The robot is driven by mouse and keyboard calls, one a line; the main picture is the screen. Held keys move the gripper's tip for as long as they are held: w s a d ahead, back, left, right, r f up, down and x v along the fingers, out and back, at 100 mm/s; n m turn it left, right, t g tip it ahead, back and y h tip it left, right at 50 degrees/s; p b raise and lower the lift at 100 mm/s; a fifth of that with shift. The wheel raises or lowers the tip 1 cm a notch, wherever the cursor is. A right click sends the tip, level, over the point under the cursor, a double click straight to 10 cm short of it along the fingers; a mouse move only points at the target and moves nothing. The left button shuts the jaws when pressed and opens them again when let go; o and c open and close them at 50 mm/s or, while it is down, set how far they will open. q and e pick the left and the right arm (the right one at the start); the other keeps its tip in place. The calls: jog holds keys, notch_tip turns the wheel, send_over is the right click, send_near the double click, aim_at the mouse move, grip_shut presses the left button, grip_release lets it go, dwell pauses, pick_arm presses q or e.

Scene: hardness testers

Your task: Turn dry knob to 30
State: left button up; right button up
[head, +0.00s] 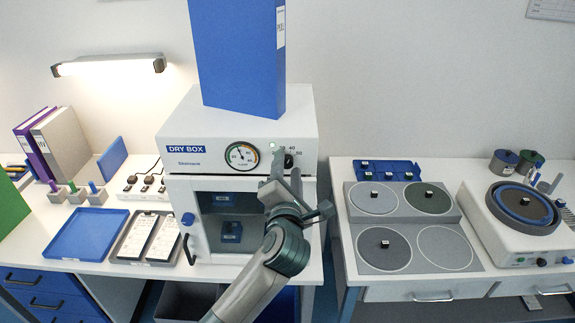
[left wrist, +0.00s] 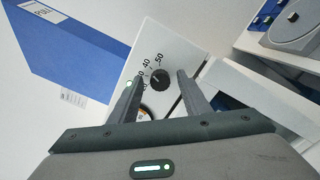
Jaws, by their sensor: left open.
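The dry box (head: 186,130) is a white cabinet with a round gauge (head: 242,156) on its upper front panel. The small black dry knob (head: 289,160) sits right of the gauge, partly hidden by my gripper. In the left wrist view the knob (left wrist: 159,79) shows with 40 and 50 printed around it; another number is partly covered by a finger. My left gripper (head: 286,166) is open in front of the panel. Its fingers (left wrist: 159,78) stand on either side of the knob, with gaps to both. The knob's pointer is too small to read. My right gripper is not in view.
A tall blue binder (head: 238,50) stands on top of the dry box, above the knob. A green lamp (head: 273,145) is lit beside the scale. A blue tray (head: 88,232) lies on the left bench. A grey plate with discs (head: 412,262) lies on the right bench.

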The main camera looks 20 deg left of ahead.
pick_arm(q)
jog(key=c, duration=1)
jog(key=shift+c, duration=0.2)
jog(key=shift+n, duration=0.4)
jog(key=n, duration=0.3)
jog(key=shift+b, duration=0.3)
jog(key=shift+n+b, duration=0.55)
jog(key=shift+n, duration=1.45)
jog(key=o, duration=1)
